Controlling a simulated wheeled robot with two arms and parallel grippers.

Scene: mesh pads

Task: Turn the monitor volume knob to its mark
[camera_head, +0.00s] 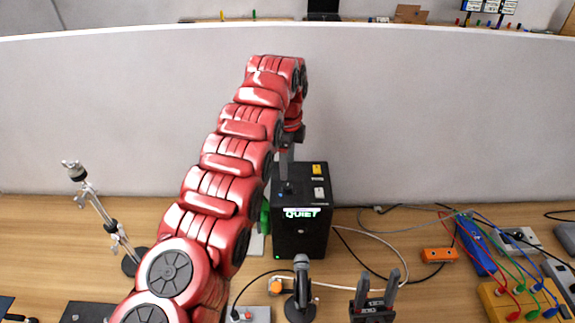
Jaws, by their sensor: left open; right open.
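The black monitor box (316,243) stands on the bench against the grey partition. My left gripper (286,178) points down over the left part of the box's top and is open. The volume knob is not clearly visible; a small dark part lies under the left fingertips, and I cannot tell whether they touch it or where its mark is. My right gripper (376,290) is open and empty at the bottom of the view, in front of the box and to its right.
A yellow switch (317,169) and a white switch (319,193) sit on the box's top, right of my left gripper. A small microphone (301,275) stands in front. Cables, an orange box (438,255) and a blue unit (473,245) lie right. A metal stand (103,211) is left.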

